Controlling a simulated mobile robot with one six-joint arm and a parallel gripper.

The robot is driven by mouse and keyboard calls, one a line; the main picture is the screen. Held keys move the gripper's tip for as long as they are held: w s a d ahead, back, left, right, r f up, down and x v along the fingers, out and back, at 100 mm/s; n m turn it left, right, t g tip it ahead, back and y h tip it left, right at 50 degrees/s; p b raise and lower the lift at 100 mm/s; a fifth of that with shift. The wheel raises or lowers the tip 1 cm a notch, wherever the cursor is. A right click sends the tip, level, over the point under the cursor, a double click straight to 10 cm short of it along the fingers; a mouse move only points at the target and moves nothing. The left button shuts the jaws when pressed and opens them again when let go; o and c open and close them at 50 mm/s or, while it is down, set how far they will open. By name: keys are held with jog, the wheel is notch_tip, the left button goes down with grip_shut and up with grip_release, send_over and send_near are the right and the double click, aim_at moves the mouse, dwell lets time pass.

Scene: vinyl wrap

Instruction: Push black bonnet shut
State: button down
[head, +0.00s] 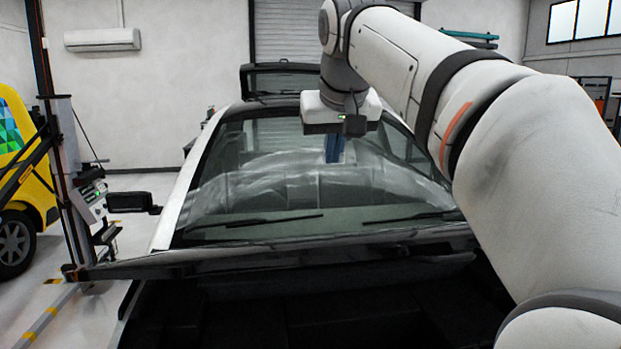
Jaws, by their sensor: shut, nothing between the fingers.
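The black bonnet (290,252) is raised and seen almost edge-on as a thin dark band below the windscreen. Its left end reaches out past the white side of the car, and a dark space shows beneath it. My gripper (334,155) points downward above the bonnet's edge in the picture, in front of the windscreen. Its blue fingers are shut and empty. A gap shows in the picture between the fingertips and the bonnet; I see no contact. The bonnet's right end is hidden behind my arm.
The windscreen (300,185) with its wipers lies behind the bonnet. A dark stand (88,190) with a small screen is at the left, close to the bonnet's left end. A yellow vehicle (22,170) stands farther left. Open floor (125,250) shows between them and the car.

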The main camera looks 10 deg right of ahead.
jog(key=x, duration=0.4)
jog(key=p+x, duration=0.1)
jog(key=x, duration=0.2)
jog(key=s+f+x, duration=0.1)
jog(key=x, duration=0.3)
jog(key=shift+w+a+f+p, duration=0.1)
jog(key=shift+f+p, duration=0.15)
jog(key=shift+p, duration=0.05)
